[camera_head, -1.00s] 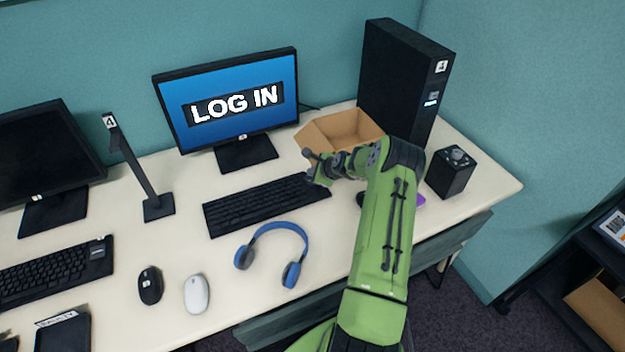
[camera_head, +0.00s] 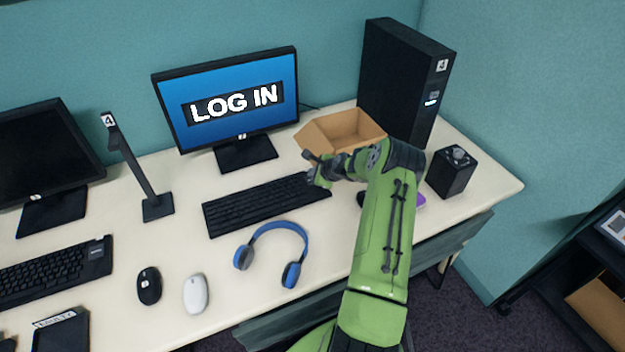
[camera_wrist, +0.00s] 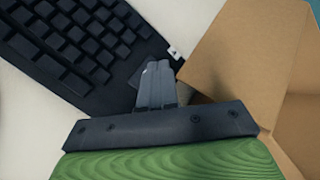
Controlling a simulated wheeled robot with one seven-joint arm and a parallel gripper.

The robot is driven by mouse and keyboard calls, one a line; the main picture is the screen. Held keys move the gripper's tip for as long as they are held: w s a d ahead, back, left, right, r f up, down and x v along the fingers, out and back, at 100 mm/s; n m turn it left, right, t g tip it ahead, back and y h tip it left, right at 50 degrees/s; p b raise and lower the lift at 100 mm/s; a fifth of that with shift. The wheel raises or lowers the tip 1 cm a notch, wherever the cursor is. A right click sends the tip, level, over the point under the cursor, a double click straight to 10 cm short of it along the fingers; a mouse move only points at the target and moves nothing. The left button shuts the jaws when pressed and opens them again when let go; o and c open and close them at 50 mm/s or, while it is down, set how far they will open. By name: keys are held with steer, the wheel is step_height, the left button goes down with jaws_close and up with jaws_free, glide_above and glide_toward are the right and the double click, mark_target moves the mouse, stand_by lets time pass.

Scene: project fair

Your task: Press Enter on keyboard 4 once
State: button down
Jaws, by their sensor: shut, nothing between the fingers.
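A black keyboard (camera_head: 262,205) lies on the desk in front of a monitor (camera_head: 228,100) that reads LOG IN. In the wrist view the closed fingertips (camera_wrist: 158,70) are at the edge of the keyboard (camera_wrist: 85,45), beside a small white label (camera_wrist: 175,53). The fingers hide part of the keyboard's corner. I cannot tell whether they touch a key.
An open cardboard box (camera_head: 345,128) stands right beside the gripper and fills the right of the wrist view (camera_wrist: 235,60). A black computer tower (camera_head: 400,80) is behind it. Blue headphones (camera_head: 275,250), a white mouse (camera_head: 196,294) and a black mouse (camera_head: 148,286) lie in front.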

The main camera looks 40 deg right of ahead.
steer(key=shift+f, duration=0.4)
steer(key=shift+r, duration=0.15)
stand_by(0.4)
steer(key=shift+r+p, duration=0.3)
steer(key=shift+r, duration=0.45)
step_height(320, 180, up, 5)
steer(key=p, duration=0.3)
steer(key=shift+r+p, duration=0.1)
steer(key=shift+p, duration=0.2)
